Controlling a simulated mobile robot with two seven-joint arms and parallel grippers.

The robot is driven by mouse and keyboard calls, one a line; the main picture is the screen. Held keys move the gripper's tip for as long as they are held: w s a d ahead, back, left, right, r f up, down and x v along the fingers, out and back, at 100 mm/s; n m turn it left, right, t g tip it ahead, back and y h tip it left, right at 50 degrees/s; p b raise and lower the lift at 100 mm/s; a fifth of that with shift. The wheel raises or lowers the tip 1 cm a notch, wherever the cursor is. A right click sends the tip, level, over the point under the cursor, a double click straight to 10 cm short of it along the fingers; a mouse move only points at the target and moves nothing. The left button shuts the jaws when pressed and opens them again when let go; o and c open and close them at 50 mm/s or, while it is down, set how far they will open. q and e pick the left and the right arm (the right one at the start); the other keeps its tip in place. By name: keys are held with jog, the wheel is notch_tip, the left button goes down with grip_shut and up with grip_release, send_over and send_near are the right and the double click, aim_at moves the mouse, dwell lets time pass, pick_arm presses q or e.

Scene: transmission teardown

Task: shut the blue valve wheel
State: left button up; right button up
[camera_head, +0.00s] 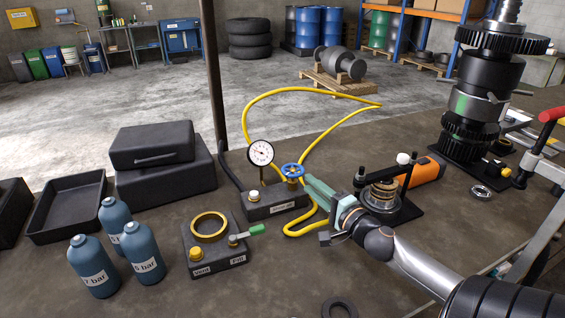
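The blue valve wheel (292,170) sits on a brass-coloured valve at the right end of a dark block (277,204). A round white pressure gauge (261,153) stands on the same block, left of the wheel. My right gripper (308,183) comes in from the lower right, its greenish fingers pointing at the wheel. The fingertips are close beside the wheel's lower right edge; I cannot tell if they touch it. The finger gap is too small to judge. My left gripper is not in view.
A yellow hose (285,91) loops behind the valve. A clamped gear part (381,195) and an orange tool (427,170) stand right of my gripper. Blue bottles (95,267), a block with a brass ring (211,242) and a black case (165,182) are on the left.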

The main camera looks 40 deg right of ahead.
aim_at(286, 165)
jog(key=w, duration=0.4)
jog(key=w+d, duration=0.1)
jog(key=w, duration=0.6)
jog(key=shift+w+d+p, duration=0.2)
jog(key=shift+w+p, duration=0.1)
grip_shut()
